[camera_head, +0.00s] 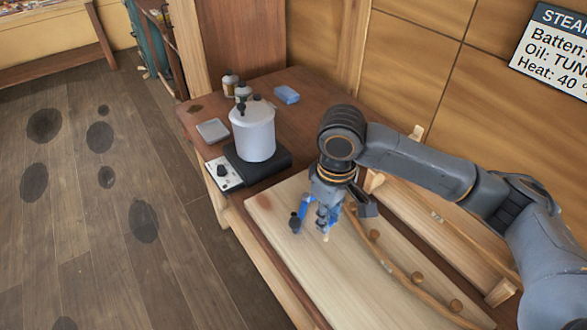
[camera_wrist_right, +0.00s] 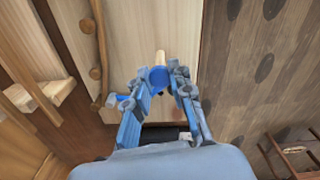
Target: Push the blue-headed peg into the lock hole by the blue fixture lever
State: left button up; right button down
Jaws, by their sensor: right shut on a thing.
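My right gripper (camera_head: 322,220) is low over the pale board (camera_head: 283,237), fingers pointing down. In the wrist view its two fingertips (camera_wrist_right: 160,84) are closed around the blue-headed peg (camera_wrist_right: 157,77). The peg's pale wooden shaft (camera_wrist_right: 161,58) sticks out beyond the blue head, and its light end (camera_head: 326,237) shows just below the fingers in the head view. The lock hole is not clearly visible. My left gripper is out of view.
A curved wooden batten (camera_head: 385,262) with several round pegs lies right of the gripper. A white pot (camera_head: 253,130) stands on a dark hotplate (camera_head: 270,164) behind it. Bottles (camera_head: 231,84) and a blue block (camera_head: 286,94) are farther back. The board's front left is bare.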

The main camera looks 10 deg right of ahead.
pick_arm(q)
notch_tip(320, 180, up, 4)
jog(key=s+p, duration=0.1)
jog(key=p, duration=0.3)
pick_arm(e)
jog(key=w+a+n, duration=0.2)
jog(key=w+n, duration=0.5)
jog(key=n, duration=0.1)
jog(key=w+a+n, duration=0.3)
jog(key=w+n, duration=0.3)
jog(key=n, duration=0.1)
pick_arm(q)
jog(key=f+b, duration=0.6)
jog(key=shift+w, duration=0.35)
pick_arm(e)
notch_tip(320, 180, down, 6)
jog(key=shift+d, duration=0.3)
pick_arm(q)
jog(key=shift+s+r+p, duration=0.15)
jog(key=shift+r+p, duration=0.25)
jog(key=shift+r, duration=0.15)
pick_arm(e)
jog(key=shift+f, duration=0.1)
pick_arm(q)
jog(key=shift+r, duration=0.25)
pick_arm(e)
jog(key=shift+f, duration=0.35)
